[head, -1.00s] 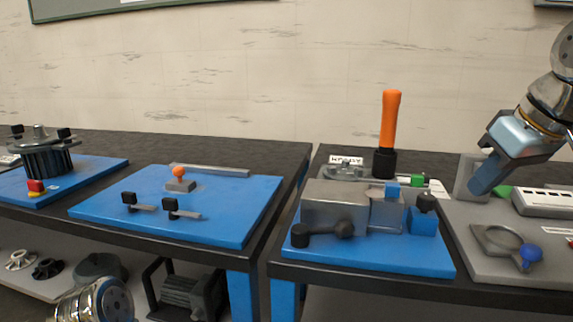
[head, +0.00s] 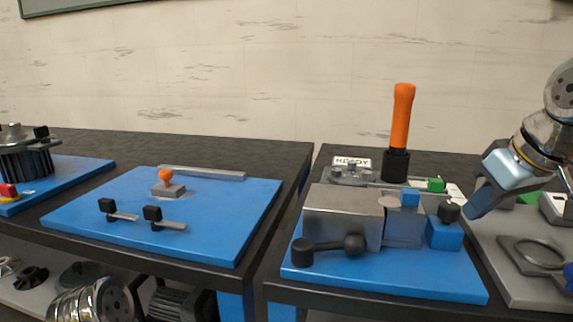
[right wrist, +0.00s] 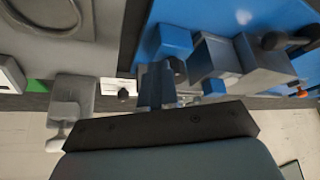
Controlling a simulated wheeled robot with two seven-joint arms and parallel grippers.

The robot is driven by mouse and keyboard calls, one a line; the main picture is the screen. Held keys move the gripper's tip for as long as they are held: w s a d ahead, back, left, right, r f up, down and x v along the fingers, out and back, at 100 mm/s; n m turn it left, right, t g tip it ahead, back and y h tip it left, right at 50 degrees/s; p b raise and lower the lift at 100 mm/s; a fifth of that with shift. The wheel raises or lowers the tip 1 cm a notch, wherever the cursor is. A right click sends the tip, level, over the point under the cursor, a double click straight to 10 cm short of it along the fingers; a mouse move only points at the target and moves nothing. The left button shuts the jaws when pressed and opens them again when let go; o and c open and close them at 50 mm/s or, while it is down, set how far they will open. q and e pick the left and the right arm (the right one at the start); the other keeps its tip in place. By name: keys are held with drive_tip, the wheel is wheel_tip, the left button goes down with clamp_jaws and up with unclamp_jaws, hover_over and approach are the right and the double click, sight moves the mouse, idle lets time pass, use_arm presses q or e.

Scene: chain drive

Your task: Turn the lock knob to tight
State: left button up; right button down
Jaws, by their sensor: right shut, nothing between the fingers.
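A dark knob (head: 448,211) stands on a small blue block (head: 443,234) at the right end of the grey machine on the blue base. I see no label saying which knob is the lock knob. My right gripper (head: 474,211) is shut and empty, just right of this knob, and seems apart from it. In the right wrist view the shut fingers (right wrist: 156,78) point toward the blue block (right wrist: 165,42), and the dark knob (right wrist: 178,68) shows beside them.
A grey block (head: 343,215) with a black-ended crank lever (head: 325,246) is left of the knob. An orange handle (head: 402,115) stands upright behind. A grey plate with a ring (head: 535,253) lies at the right. A blue board (head: 215,205) is on the left table.

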drive_tip(key=shift+a+f, duration=0.15)
drive_tip(key=shift+a, duration=0.05)
idle(0.8)
drive_tip(key=shift+s+a+p, duration=0.3)
drive_tip(key=shift+a+p, duration=0.15)
drive_tip(key=shift+a, duration=0.45)
drive_tip(key=shift+a+p, duration=0.25)
drive_tip(key=shift+p, duration=0.15)
drive_tip(key=shift+s, duration=0.15)
